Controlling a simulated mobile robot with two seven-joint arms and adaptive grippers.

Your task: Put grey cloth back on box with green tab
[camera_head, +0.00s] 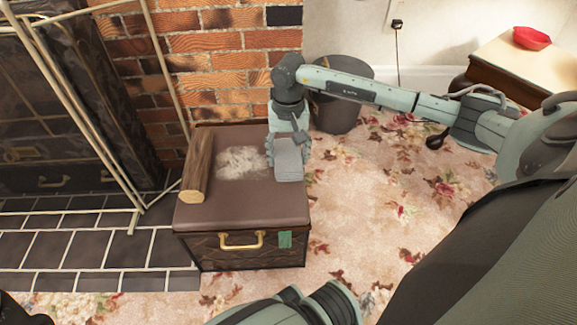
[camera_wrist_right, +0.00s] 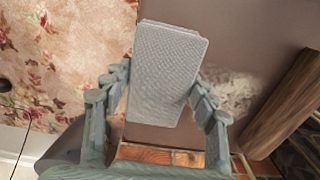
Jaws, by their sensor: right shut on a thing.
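The brown box (camera_head: 245,205) has a padded lid, a brass handle and a green tab (camera_head: 285,239) on its front. The grey cloth (camera_head: 288,165) is a folded block over the right part of the lid. My right gripper (camera_head: 283,146) is shut on it. In the right wrist view the cloth (camera_wrist_right: 170,60) sits between the two fingers (camera_wrist_right: 160,80), with the lid behind it. Whether the cloth touches the lid, I cannot tell. My left gripper is not in view.
A wooden log (camera_head: 197,170) and a whitish fluffy patch (camera_head: 241,162) are on the lid's left and middle. A dark bin (camera_head: 338,110) stands behind, by the brick wall. A red bowl (camera_head: 532,38) sits on a wooden cabinet at right.

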